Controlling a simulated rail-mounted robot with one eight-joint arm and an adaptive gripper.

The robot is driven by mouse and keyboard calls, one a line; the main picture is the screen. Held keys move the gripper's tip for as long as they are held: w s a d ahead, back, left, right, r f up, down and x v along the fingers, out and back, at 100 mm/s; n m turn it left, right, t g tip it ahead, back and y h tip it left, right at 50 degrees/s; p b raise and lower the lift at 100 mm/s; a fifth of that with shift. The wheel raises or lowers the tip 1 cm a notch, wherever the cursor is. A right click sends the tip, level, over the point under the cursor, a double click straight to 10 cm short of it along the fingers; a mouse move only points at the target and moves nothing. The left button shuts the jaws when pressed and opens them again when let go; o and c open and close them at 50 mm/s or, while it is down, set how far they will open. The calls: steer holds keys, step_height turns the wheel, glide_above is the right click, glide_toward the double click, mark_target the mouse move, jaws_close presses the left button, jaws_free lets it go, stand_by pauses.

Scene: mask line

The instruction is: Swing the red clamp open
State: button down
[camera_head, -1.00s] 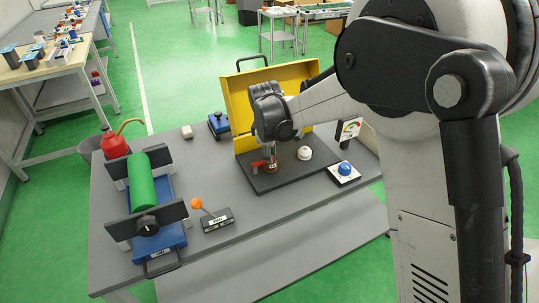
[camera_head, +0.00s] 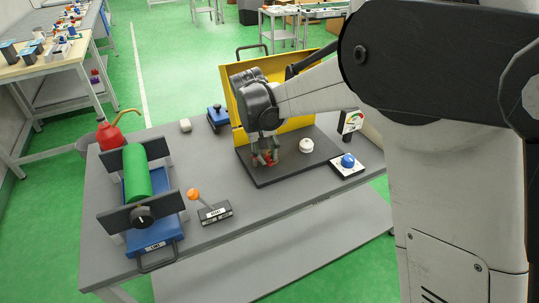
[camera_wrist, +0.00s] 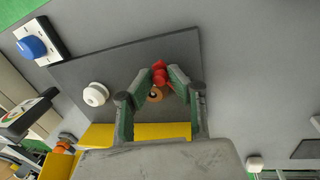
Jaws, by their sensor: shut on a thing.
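The red clamp (camera_wrist: 159,72) stands on a dark base plate (camera_wrist: 70,72). In the head view the clamp (camera_head: 268,158) shows between my fingers, partly hidden. My gripper (camera_wrist: 162,84) is shut on the red clamp, its green-lined fingers on either side of it. A brown ring-shaped part with a dark hole (camera_wrist: 155,95) sits just below the red part in the wrist view. In the head view my gripper (camera_head: 265,160) points down at the plate from above, in front of the yellow panel (camera_head: 292,127). The clamp's exact angle is hard to tell.
A white knob (camera_head: 306,145) stands on the plate to the right of the clamp. A blue button (camera_head: 347,161), a gauge (camera_head: 352,121), an orange-tipped lever (camera_head: 193,194) and a green roller (camera_head: 138,174) are on the grey table (camera_head: 240,222). The yellow panel rises close behind my gripper.

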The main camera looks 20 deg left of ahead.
steer(key=m, duration=0.1)
steer(key=s+a+m, duration=0.1)
steer(key=m, duration=0.1)
steer(key=m+g+b, duration=0.1)
steer(key=m, duration=0.1)
steer(key=shift+s+a, duration=0.25)
steer(key=shift+s, duration=0.15)
steer(key=shift+m, duration=0.3)
steer(key=c, duration=1.6)
jaws_free()
steer(key=shift+s, duration=0.1)
steer(key=shift+r, duration=0.15)
steer(key=r, duration=0.4)
steer(key=a+r, duration=0.1)
steer(key=r, duration=0.2)
steer(key=a+r, duration=0.1)
steer(key=r, duration=0.3)
steer(key=shift+s+a+r, duration=0.15)
steer(key=shift+r, duration=0.15)
